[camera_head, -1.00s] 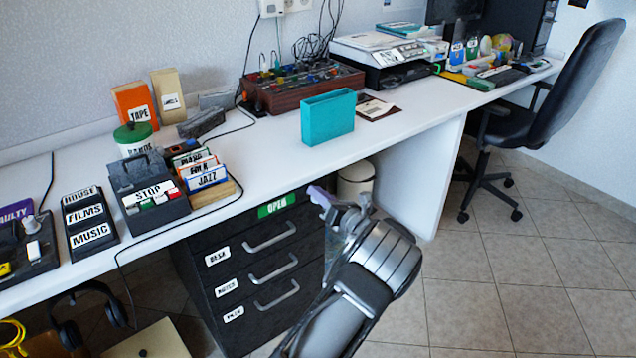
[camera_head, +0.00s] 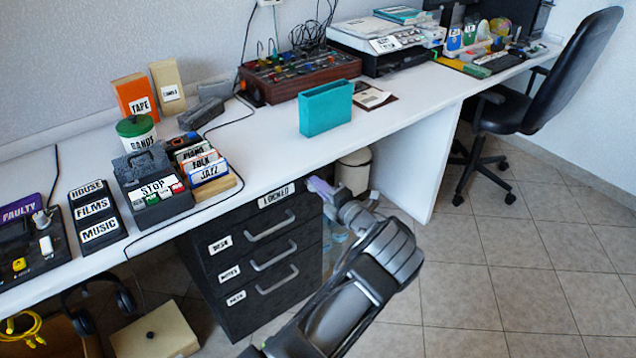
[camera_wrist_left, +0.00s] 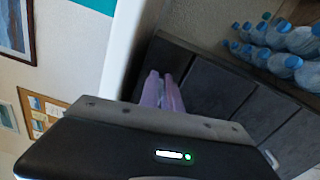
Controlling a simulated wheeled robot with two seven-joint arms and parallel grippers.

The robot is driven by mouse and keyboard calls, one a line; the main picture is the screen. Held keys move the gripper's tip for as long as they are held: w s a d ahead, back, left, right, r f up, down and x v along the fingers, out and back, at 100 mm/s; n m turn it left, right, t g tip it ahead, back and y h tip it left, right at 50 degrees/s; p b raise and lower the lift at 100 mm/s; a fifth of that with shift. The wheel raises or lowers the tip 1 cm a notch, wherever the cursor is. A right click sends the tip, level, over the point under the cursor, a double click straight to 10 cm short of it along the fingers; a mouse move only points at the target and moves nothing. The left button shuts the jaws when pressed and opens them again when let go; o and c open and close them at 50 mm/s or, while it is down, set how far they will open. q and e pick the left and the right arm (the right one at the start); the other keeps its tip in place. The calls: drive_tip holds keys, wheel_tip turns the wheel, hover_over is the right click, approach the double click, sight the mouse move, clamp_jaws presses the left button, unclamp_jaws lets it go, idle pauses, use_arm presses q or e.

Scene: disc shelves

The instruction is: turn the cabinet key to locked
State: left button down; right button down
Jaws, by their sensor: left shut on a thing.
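The dark cabinet (camera_head: 215,265) stands under the white desk and has several drawers. The sign (camera_head: 276,196) on its top edge reads LOCKED in black on white. My left gripper (camera_head: 318,186), with purple fingertips, is at the upper right of the cabinet front, to the right of the sign. It is shut on the cabinet key, which the fingers hide. In the left wrist view the purple fingers (camera_wrist_left: 163,92) are close together against the dark cabinet face (camera_wrist_left: 215,85). My right gripper is not in view.
The desk (camera_head: 265,140) carries a teal box (camera_head: 326,108), a box of cards (camera_head: 205,165) and a STOP box (camera_head: 150,185). Blue-capped bottles (camera_wrist_left: 285,66) stand beside the cabinet. A black chair (camera_head: 575,70) is at the right; the tiled floor between is clear.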

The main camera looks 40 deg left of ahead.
use_arm(q)
drive_tip(key=shift+f+m, duration=0.15)
drive_tip(key=shift+m, duration=0.75)
drive_tip(key=c, duration=1.6)
unclamp_jaws()
drive_tip(key=shift+o, duration=0.2)
drive_tip(key=v, duration=0.7)
drive_tip(key=shift+d+p, duration=0.4)
drive_tip(key=shift+p, duration=0.05)
drive_tip(key=shift+s+f, duration=0.1)
drive_tip(key=shift+s, duration=0.05)
